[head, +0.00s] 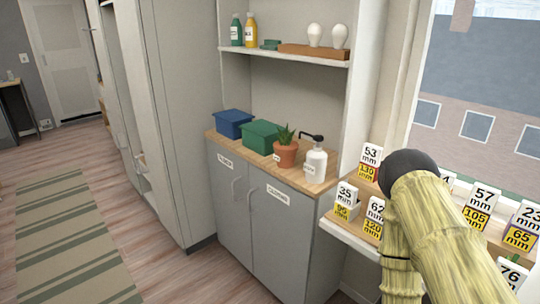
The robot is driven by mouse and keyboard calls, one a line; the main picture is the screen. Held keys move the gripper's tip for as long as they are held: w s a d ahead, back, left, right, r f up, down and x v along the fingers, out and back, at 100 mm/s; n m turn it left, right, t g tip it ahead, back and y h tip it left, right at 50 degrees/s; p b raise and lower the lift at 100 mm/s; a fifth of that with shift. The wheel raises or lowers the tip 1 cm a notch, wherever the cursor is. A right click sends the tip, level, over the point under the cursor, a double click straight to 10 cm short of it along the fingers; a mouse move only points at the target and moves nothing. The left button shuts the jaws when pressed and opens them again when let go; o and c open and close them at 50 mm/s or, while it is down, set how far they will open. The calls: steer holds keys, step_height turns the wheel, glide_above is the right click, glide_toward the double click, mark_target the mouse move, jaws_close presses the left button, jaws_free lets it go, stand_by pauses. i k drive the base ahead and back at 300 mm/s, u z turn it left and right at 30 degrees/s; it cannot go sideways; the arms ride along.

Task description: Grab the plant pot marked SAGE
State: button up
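A terracotta plant pot (288,155) with a spiky green plant stands upright on the wooden top of a grey cabinet, in the middle of the head view. A small pale label shows low on its front, but the writing is too small to read. I see no other potted plant. My arm (440,225), with a bamboo-like surface and a dark rounded joint, fills the lower right, apart from the pot. My gripper is out of the frame.
A white pump bottle (316,162) stands close right of the pot, and a green bin (260,138) close left, with a blue bin (233,123) beyond. A shelf (285,54) hangs above. Numbered cards (371,158) line the window ledge. The floor at left is clear, with a striped rug (65,240).

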mark_target(286, 154)
steer(key=u, duration=0.5)
steer(key=k, duration=0.6)
steer(key=u, duration=1.15)
steer(key=i, duration=1.5)
steer(key=z, duration=1)
steer(key=i, duration=0.5)
steer(key=z, duration=0.45)
